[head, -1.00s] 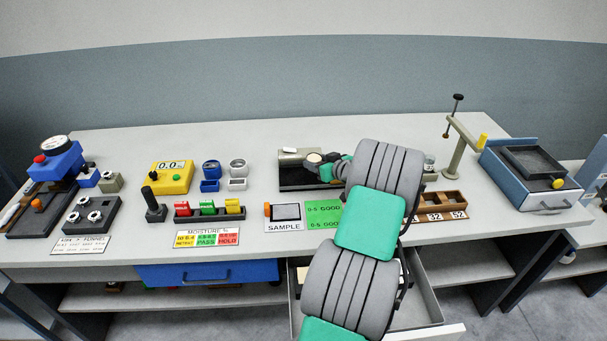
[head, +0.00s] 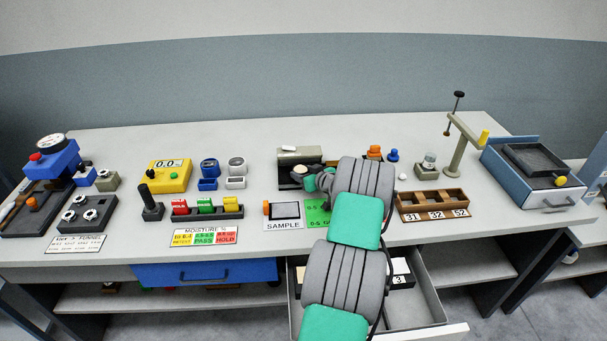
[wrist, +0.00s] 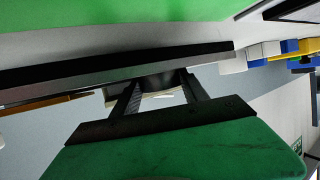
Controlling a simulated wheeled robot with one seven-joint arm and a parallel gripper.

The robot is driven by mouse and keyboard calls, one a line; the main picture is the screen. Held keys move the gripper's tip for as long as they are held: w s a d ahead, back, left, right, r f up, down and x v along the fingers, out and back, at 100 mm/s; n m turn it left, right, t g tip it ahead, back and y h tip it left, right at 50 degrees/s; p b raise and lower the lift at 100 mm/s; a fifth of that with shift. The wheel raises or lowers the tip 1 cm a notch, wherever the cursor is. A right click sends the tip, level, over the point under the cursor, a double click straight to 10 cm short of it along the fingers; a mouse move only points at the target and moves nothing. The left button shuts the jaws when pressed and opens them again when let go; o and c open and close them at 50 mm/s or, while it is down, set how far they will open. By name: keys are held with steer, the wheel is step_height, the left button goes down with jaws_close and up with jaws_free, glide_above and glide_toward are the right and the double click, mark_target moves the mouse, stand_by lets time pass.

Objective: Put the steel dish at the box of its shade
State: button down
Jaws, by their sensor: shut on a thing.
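My gripper (wrist: 157,88) is shut on a small round thing (wrist: 155,79), which looks dark in the wrist view and mostly hides between the fingers. I take it for the steel dish, shown pale-topped in the head view (head: 300,169) at the front of the grey machine. A light grey box (head: 236,183) and a blue box (head: 208,184) stand side by side left of my gripper, apart from it. Behind them are a grey round-topped holder (head: 237,165) and a blue one (head: 209,167).
The grey machine (head: 300,153) stands close beside my gripper. A yellow meter (head: 168,177) stands left of the boxes. A sample card (head: 284,224) and a green card (head: 316,212) lie in front. A drawer (head: 432,290) is open below my arm. Bare tabletop lies between boxes and machine.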

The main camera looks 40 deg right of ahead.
steer(key=c, duration=0.6)
jaws_free()
